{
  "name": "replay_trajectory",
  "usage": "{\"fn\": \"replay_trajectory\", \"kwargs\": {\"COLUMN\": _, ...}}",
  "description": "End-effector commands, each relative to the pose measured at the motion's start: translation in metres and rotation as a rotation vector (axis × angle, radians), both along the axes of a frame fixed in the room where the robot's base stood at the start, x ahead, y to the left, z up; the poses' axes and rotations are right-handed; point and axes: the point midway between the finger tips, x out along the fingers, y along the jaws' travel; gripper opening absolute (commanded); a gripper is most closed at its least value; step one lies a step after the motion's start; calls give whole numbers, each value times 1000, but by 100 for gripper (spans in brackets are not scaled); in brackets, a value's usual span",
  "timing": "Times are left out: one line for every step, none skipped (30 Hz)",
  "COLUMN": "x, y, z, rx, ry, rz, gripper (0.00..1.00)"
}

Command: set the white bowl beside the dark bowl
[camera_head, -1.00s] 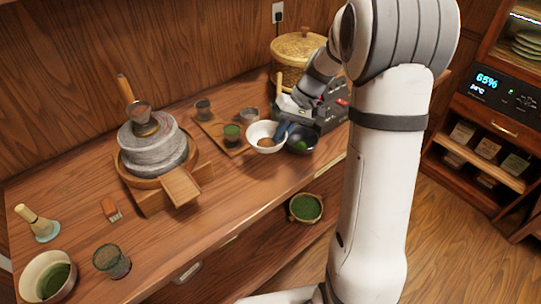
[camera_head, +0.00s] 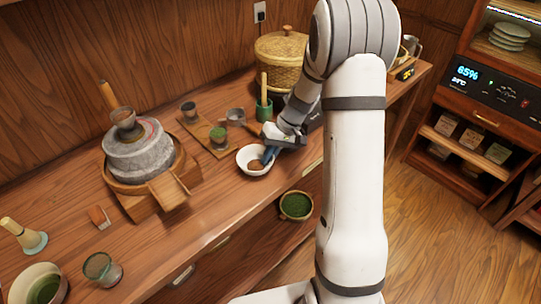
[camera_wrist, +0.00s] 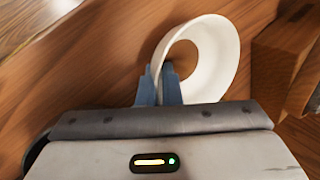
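The white bowl (camera_head: 243,163), with something brown inside, is near the counter's front edge in the head view. My gripper (camera_head: 269,154) is at its right side with blue fingers on the rim. In the wrist view, the white bowl (camera_wrist: 226,50) has its near wall between the two fingertips of my gripper (camera_wrist: 159,72), which look closed on it. I cannot tell whether the bowl touches the counter.
A small wooden tray (camera_head: 196,127) with cups lies behind left of the white bowl. A stone mill (camera_head: 140,152) stands further left. A green container (camera_head: 264,110) and a lidded basket (camera_head: 282,65) stand behind. A bowl of green powder (camera_head: 296,206) sits below the counter top.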

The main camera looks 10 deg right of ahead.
Motion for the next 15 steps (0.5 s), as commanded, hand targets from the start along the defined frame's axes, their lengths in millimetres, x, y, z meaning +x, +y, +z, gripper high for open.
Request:
{"fn": "replay_trajectory", "kwargs": {"x": 0, "y": 0, "z": -3, "rx": 0, "ry": 0, "rz": 0, "gripper": 0}}
{"fn": "replay_trajectory", "kwargs": {"x": 0, "y": 0, "z": -2, "rx": 0, "ry": 0, "rz": 0, "gripper": 6}}
{"fn": "replay_trajectory", "kwargs": {"x": 0, "y": 0, "z": -2, "rx": 0, "ry": 0, "rz": 0, "gripper": 10}}
{"fn": "replay_trajectory", "kwargs": {"x": 0, "y": 0, "z": -2, "rx": 0, "ry": 0, "rz": 0, "gripper": 12}}
{"fn": "replay_trajectory", "kwargs": {"x": 0, "y": 0, "z": -2, "rx": 0, "ry": 0, "rz": 0, "gripper": 14}}
{"fn": "replay_trajectory", "kwargs": {"x": 0, "y": 0, "z": -2, "rx": 0, "ry": 0, "rz": 0, "gripper": 14}}
{"fn": "replay_trajectory", "kwargs": {"x": 0, "y": 0, "z": -2, "rx": 0, "ry": 0, "rz": 0, "gripper": 14}}
{"fn": "replay_trajectory", "kwargs": {"x": 0, "y": 0, "z": -2, "rx": 0, "ry": 0, "rz": 0, "gripper": 14}}
{"fn": "replay_trajectory", "kwargs": {"x": 0, "y": 0, "z": -2, "rx": 0, "ry": 0, "rz": 0, "gripper": 14}}
{"fn": "replay_trajectory", "kwargs": {"x": 0, "y": 0, "z": -2, "rx": 0, "ry": 1, "rz": 0, "gripper": 14}}
{"fn": "replay_trajectory", "kwargs": {"x": 0, "y": 0, "z": -2, "rx": 0, "ry": 1, "rz": 0, "gripper": 14}}
{"fn": "replay_trajectory", "kwargs": {"x": 0, "y": 0, "z": -1, "rx": 0, "ry": 1, "rz": 0, "gripper": 14}}
{"fn": "replay_trajectory", "kwargs": {"x": 0, "y": 0, "z": -1, "rx": 0, "ry": 1, "rz": 0, "gripper": 14}}
{"fn": "replay_trajectory", "kwargs": {"x": 0, "y": 0, "z": 1, "rx": 0, "ry": 1, "rz": 0, "gripper": 14}}
{"fn": "replay_trajectory", "kwargs": {"x": 0, "y": 0, "z": 3, "rx": 0, "ry": 0, "rz": 0, "gripper": 14}}
